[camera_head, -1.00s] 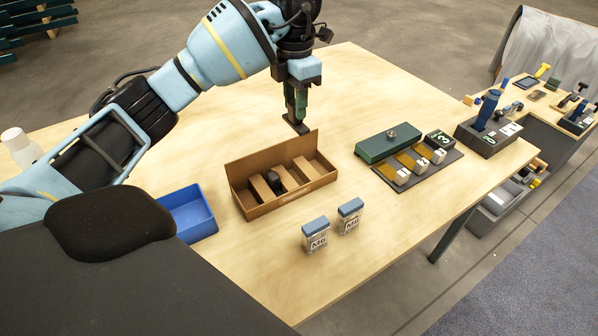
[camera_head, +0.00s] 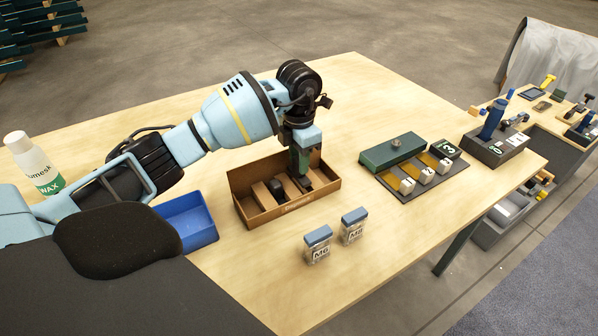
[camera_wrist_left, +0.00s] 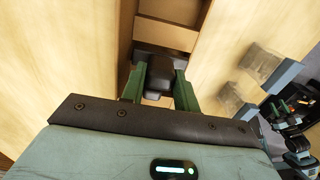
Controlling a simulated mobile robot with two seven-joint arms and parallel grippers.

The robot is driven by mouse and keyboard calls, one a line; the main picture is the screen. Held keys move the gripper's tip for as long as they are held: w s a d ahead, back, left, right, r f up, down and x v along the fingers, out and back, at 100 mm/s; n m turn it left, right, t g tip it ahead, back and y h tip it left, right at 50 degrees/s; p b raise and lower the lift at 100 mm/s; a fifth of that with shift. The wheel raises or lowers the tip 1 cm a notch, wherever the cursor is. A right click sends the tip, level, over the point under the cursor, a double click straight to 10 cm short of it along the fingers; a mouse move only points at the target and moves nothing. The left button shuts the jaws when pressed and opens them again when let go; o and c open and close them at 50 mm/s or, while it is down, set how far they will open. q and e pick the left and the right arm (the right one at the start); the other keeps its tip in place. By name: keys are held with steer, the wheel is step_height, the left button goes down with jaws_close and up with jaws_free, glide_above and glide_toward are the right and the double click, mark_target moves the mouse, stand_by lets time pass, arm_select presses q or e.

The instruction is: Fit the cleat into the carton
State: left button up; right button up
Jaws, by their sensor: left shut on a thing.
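The open brown carton (camera_head: 270,213) stands on the table, split by cardboard dividers. A dark block that looks like a cleat (camera_head: 276,186) sits in one of its left compartments. My left gripper (camera_head: 302,178) is down at the right part of the carton, shut on another dark cleat. In the left wrist view, that cleat (camera_wrist_left: 158,76) is between the green fingers, with the carton (camera_wrist_left: 166,36) around and beyond it. I cannot tell whether the held cleat touches the carton floor. My right gripper is not in view.
A blue bin (camera_head: 190,222) stands left of the carton. Two small blue-lidded boxes (camera_head: 318,244) (camera_head: 354,226) stand in front. A dark tray (camera_head: 425,182) with white blocks and a green box (camera_head: 393,153) lie to the right. A white bottle (camera_head: 34,165) stands far left.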

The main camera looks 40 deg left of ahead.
arm_select(q)
steer(key=shift+f, duration=2.2)
steer(key=shift+f, duration=0.15)
steer(key=o, duration=1)
steer(key=shift+c, duration=0.2)
step_height(320, 180, up, 12)
steer(key=shift+r, duration=0.15)
